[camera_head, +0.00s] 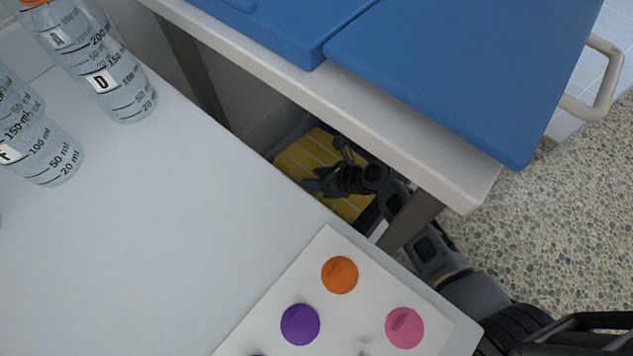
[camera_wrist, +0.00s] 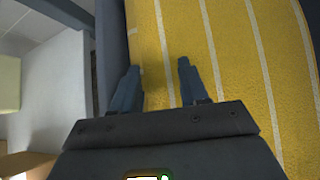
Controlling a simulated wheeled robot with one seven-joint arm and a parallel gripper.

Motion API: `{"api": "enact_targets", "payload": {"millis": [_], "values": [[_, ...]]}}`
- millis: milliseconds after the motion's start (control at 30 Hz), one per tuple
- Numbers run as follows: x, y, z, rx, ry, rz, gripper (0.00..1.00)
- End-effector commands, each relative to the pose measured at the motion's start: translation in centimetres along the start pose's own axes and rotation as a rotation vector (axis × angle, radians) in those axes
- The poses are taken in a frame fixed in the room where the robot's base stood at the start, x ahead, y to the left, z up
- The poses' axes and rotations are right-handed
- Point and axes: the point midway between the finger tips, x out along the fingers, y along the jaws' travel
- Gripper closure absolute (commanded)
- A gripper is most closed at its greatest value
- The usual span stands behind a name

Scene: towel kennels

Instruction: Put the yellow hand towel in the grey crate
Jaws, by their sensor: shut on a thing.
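The yellow hand towel (camera_head: 301,164) has pale stripes and lies low in the gap between the white counter and the blue-topped table. It fills much of the wrist view (camera_wrist: 225,60). My gripper (camera_head: 325,178) reaches down over it. In the wrist view my gripper (camera_wrist: 158,75) is shut on the towel, its two fingers apart with yellow cloth between them. A grey wall, seemingly the grey crate's (camera_wrist: 108,45), runs along the towel's left side. The crate's edge shows faintly in the head view (camera_head: 291,135); most of the crate is hidden by towel, arm and furniture.
The white counter (camera_head: 150,230) holds several marked bottles (camera_head: 110,80) and a white board (camera_head: 330,320) with coloured discs. The blue-topped table (camera_head: 460,60) overhangs my arm, and its leg (camera_head: 410,222) stands close to it. Pebbled floor (camera_head: 570,200) is clear at right.

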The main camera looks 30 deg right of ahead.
Motion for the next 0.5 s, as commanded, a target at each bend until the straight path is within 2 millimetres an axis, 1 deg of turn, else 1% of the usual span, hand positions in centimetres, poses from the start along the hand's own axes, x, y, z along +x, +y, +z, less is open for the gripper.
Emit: {"api": "enact_targets", "payload": {"millis": [33, 100, 400, 433, 500], "values": [[0.85, -0.33, -0.85, 0.001, 0.001, 0.0, 0.99], [1.17, -0.45, -1.19, -0.001, 0.0, 0.0, 0.99], [1.14, -0.43, -1.22, 0.0, 0.0, 0.0, 0.99], [1.17, -0.43, -1.28, 0.0, 0.001, 0.0, 0.55], [1.14, -0.42, -1.24, 0.0, 0.001, 0.0, 0.48]]}}
